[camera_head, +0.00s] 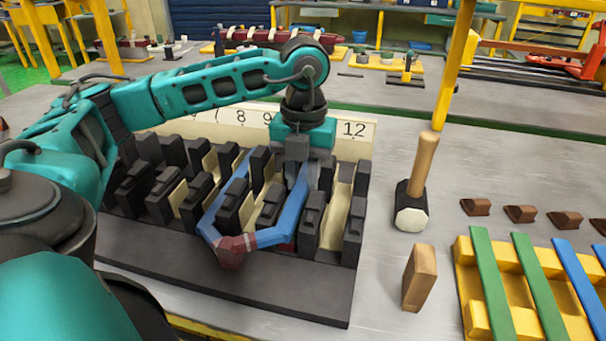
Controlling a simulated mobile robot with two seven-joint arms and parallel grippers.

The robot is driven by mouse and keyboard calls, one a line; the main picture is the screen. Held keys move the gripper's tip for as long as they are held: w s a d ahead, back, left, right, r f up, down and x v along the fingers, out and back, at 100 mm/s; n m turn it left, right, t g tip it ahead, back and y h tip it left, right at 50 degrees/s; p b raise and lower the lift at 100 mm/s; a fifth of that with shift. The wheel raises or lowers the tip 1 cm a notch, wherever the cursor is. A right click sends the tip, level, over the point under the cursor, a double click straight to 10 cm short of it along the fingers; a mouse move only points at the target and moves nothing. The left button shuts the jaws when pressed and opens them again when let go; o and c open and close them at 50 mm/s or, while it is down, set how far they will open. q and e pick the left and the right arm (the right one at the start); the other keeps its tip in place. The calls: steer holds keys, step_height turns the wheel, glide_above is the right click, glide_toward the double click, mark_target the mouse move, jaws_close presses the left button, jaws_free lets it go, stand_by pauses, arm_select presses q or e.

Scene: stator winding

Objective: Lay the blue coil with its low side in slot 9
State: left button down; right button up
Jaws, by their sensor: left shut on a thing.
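The blue coil (293,211) lies over the dark stator block (220,268), its two blue legs running front to back and joined at a dark red nose (231,251) that overhangs the front of the teeth. Its left leg lies between black teeth, apparently in line with the area of labels 8 and 9. Its right leg is between teeth farther right, under my left gripper (297,172). That gripper points down and is shut on the right leg near its far part. The number 9 (266,118) shows on the label strip; my arm hides the numbers between 9 and 12. I cannot tell how deep either leg sits. My right gripper is out of view.
A mallet (412,218) stands head down right of the block, with a wooden block (419,278) in front of it. A yellow rack (469,283) with green and blue strips is at the right. Several brown wedges (520,214) lie behind it.

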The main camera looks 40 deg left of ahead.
arm_select(q)
steer(key=shift+f, duration=0.25)
stand_by(0.3)
steer(key=c, duration=0.8)
jaws_free()
steer(key=shift+r, duration=0.1)
steer(key=shift+r+p, duration=0.45)
steer(key=shift+r, duration=0.25)
step_height(320, 180, up, 8)
steer(key=p, duration=0.6)
steer(key=shift+f, duration=0.3)
